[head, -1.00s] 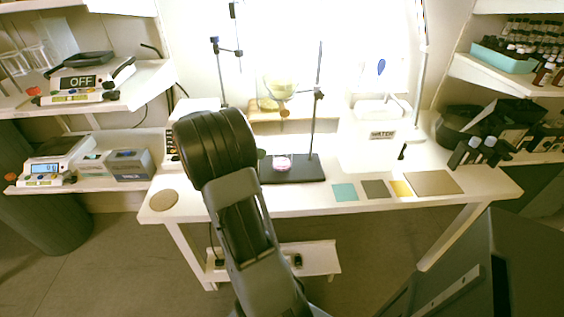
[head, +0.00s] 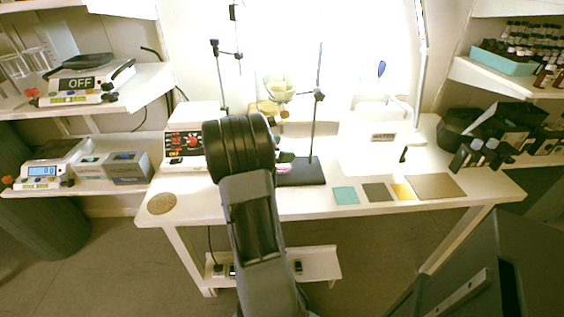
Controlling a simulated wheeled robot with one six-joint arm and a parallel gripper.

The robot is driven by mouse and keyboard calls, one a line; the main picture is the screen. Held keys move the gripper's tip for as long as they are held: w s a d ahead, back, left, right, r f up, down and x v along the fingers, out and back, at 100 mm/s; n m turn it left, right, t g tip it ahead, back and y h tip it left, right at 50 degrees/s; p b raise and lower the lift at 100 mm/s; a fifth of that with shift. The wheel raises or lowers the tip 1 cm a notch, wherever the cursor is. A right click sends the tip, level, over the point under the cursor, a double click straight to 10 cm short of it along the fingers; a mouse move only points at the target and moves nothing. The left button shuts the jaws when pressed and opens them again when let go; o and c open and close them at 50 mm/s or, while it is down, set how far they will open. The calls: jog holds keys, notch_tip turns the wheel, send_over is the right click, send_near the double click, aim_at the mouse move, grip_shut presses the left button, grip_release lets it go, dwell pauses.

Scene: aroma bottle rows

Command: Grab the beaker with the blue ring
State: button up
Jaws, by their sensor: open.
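I cannot make out a blue ring on any beaker. A small clear vessel with pink contents (head: 284,168) stands on the black base of the stand (head: 303,177), partly hidden by my arm and gripper. Clear glass beakers (head: 38,58) stand on the upper left shelf, with no ring colour readable. My gripper (head: 287,157) shows only as a small dark part past the right side of my black wrist, just above the pink vessel. It is open, and I see nothing held in it. Most of it is hidden behind my arm.
A red-lit hotplate device (head: 185,143) stands left of my arm. A round glass vessel (head: 279,88) is clamped on the stand behind. Coloured mats (head: 377,192) lie at the table's front right. A cork disc (head: 161,203) lies at the left corner. Dark bottles (head: 476,152) stand at the right.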

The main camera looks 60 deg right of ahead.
jog(key=shift+c, duration=0.2)
jog(key=c, duration=1.3)
